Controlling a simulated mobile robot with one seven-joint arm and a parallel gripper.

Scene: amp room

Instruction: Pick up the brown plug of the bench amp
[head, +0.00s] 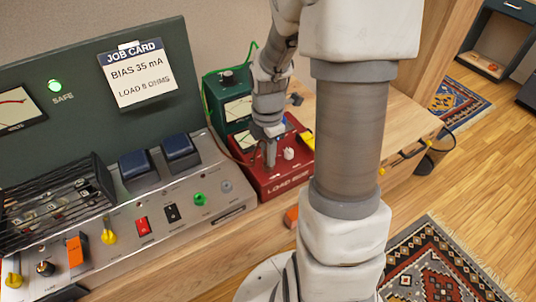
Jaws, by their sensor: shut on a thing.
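My gripper (270,155) points down at the top of the red load box (292,178), near its left side. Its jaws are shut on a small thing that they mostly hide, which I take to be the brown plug. A thin brownish lead (228,148) runs toward the jaws from the left. Whether the plug sits in a socket or is clear of the box cannot be told. The bench amp (165,238), with its grey panel and dark upright back, fills the left.
A green meter box (215,98) with a green wire stands behind the red box. A job card (137,75) is on the amp's back. An orange thing (291,215) lies near the bench edge. Bare wooden bench top (395,120) lies to the right. Rugs cover parts of the floor.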

